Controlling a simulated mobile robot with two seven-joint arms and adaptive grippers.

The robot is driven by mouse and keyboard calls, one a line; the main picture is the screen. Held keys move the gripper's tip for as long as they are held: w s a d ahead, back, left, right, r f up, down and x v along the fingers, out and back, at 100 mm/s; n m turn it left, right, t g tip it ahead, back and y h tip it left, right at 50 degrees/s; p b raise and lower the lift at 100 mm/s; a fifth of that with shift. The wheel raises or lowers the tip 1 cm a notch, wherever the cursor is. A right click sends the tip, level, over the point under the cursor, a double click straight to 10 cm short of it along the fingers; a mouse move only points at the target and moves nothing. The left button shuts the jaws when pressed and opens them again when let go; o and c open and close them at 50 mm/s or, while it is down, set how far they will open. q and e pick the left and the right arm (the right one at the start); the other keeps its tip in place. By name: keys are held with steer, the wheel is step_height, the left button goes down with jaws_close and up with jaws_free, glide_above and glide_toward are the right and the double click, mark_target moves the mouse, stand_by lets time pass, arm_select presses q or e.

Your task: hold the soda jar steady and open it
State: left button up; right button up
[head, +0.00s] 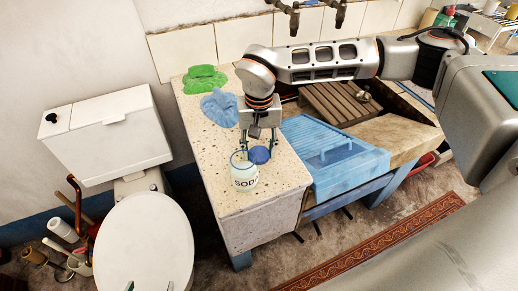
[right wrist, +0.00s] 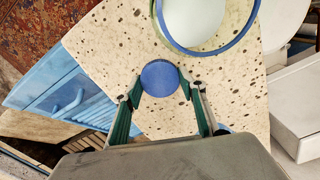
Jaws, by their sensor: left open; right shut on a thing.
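The soda jar (head: 244,178) stands upright on the speckled stone counter, white with dark lettering. Its mouth is uncovered, with a blue ring around the rim, and it shows pale in the right wrist view (right wrist: 193,22). The round blue lid (head: 260,155) is off the jar, just right of and behind it. My right gripper (head: 259,146) points down behind the jar, its fingers shut on the lid, which sits between the fingertips in the right wrist view (right wrist: 160,78). Whether the lid touches the counter I cannot tell. My left gripper is not in view.
A green cloth (head: 204,78) and a blue cloth (head: 219,107) lie on the counter (head: 278,191) behind the jar. A blue washboard-like tray (head: 345,163) is to the right. A toilet (head: 140,240) stands left. The counter's front corner is clear.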

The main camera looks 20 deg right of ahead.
mark_target(259, 153)
steer(key=shift+f, duration=0.1)
steer(key=shift+f, duration=0.1)
steer(key=o, duration=1.2)
step_height(259, 153, up, 12)
steer(key=shift+r+p, duration=0.2)
steer(key=shift+p, duration=0.2)
